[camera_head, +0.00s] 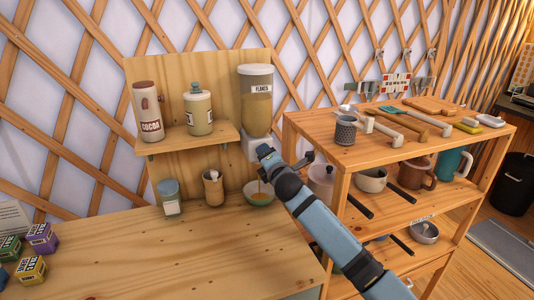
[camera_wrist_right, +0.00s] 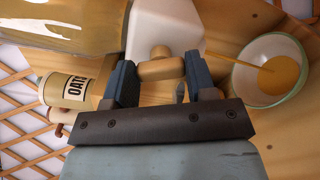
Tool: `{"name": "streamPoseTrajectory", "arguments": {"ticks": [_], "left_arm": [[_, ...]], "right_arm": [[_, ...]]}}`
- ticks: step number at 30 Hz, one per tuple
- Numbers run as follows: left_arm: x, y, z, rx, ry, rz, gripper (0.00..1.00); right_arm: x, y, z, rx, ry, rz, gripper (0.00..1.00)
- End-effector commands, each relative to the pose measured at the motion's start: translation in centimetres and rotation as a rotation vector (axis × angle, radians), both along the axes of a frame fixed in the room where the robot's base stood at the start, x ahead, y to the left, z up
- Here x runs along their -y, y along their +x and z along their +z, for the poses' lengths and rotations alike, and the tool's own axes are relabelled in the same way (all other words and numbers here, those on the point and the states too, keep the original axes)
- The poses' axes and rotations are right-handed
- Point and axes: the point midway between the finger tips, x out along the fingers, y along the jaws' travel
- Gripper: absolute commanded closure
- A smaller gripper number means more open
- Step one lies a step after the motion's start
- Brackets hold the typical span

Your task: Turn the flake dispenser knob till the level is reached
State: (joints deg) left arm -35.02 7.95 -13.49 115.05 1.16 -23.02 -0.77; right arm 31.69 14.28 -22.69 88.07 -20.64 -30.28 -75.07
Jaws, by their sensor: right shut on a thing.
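The flake dispenser (camera_head: 257,103) is a clear hopper with a grey lid, a FLAKES label and a white base, mounted on the wooden back panel. My right gripper (camera_head: 263,153) is at its base. In the right wrist view my right gripper (camera_wrist_right: 160,80) is shut on the wooden dispenser knob (camera_wrist_right: 160,66), with a dark finger on each side. A pale green-rimmed bowl (camera_head: 260,198) stands below the dispenser. In the right wrist view, a thin orange-brown stream runs into the bowl (camera_wrist_right: 258,92), which holds some flakes. My left gripper is not in view.
The shelf holds a cocoa jar (camera_head: 148,111) and an oats jar (camera_head: 198,112). A lidded jar (camera_head: 170,196) and a utensil cup (camera_head: 213,188) stand left of the bowl. A wooden rack (camera_head: 365,156) with cookware is on the right.

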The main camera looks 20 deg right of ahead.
Motion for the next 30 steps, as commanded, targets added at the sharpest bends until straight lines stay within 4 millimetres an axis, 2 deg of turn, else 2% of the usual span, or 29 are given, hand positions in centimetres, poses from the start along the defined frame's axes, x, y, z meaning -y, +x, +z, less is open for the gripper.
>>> {"name": "streamPoseTrajectory", "arguments": {"ticks": [4, 20, 30], "left_arm": [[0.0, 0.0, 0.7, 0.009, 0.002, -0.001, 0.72], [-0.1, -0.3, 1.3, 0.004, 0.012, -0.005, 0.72], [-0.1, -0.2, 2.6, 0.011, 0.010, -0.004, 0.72]], "right_arm": [[0.0, 0.0, 0.1, -0.005, 0.140, -0.001, 0.73], [0.0, 0.0, -0.2, -0.023, 0.644, -0.002, 0.73], [0.0, 0.0, -0.3, -0.033, 0.966, -0.001, 0.73]]}}
